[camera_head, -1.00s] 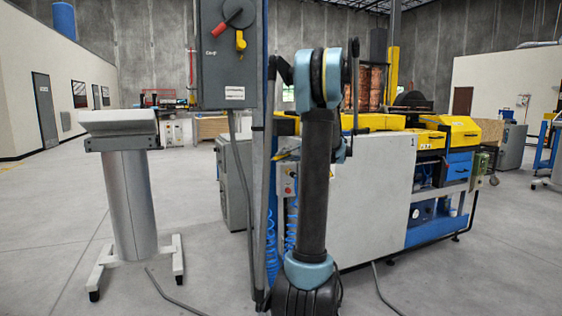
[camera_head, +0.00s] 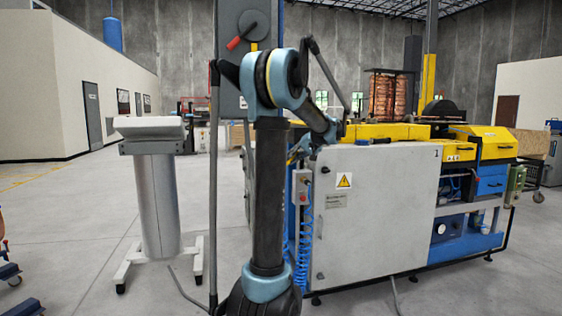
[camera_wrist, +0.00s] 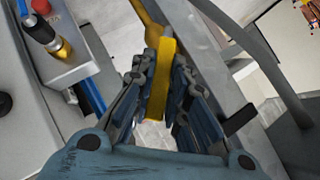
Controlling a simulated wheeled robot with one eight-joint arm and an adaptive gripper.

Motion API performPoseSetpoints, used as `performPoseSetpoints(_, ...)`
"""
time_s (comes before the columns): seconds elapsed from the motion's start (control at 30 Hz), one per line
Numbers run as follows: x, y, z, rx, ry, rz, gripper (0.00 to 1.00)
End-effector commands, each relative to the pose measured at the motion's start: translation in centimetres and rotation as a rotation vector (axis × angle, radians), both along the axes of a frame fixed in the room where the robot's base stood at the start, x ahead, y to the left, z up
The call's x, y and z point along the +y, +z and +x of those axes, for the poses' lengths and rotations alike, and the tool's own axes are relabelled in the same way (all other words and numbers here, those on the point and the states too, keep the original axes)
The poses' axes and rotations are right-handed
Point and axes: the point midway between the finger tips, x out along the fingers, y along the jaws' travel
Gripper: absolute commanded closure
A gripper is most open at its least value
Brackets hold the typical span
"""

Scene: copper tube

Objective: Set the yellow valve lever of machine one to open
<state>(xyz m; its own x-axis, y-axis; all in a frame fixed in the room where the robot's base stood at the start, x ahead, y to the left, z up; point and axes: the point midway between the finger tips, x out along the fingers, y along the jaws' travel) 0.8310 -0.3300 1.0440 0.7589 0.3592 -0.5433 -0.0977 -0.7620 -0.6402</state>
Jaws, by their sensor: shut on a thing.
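Machine one (camera_head: 375,215) stands right of my arm in the head view, with a white panel marked 1. The yellow valve lever (camera_wrist: 162,85) shows in the middle of the wrist view as a long, narrow bar. My gripper (camera_wrist: 164,72) is shut on the lever, with one dark finger on each side. The lever's far end runs up beside a grey post. In the head view, my arm hides most of the gripper and the lever, so I cannot tell the valve's position there.
A grey switch box (camera_head: 240,45) with a red handle is behind my arm. A small control box with a red button (camera_head: 303,186) and blue coiled hoses is at the panel's left edge. A grey pedestal (camera_head: 157,205) stands left. Open floor lies at the left.

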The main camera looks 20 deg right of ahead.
Motion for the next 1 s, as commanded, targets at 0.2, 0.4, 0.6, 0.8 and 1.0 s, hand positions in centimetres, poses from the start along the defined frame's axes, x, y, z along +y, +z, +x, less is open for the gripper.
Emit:
performPoseSetpoints(0.2,-1.05,-0.04,-0.58,0.007,-0.014,-0.028,1.0)
performPoseSetpoints(0.4,-1.19,-0.03,-0.63,0.007,-0.015,-0.031,1.0)
performPoseSetpoints(0.6,-1.21,-0.04,-0.64,0.007,-0.016,-0.03,1.0)
performPoseSetpoints(0.8,-1.29,0.04,-0.65,0.005,-0.017,-0.029,0.65)
performPoseSetpoints(1.0,-1.35,0.09,-0.64,0.005,-0.018,-0.029,0.65)
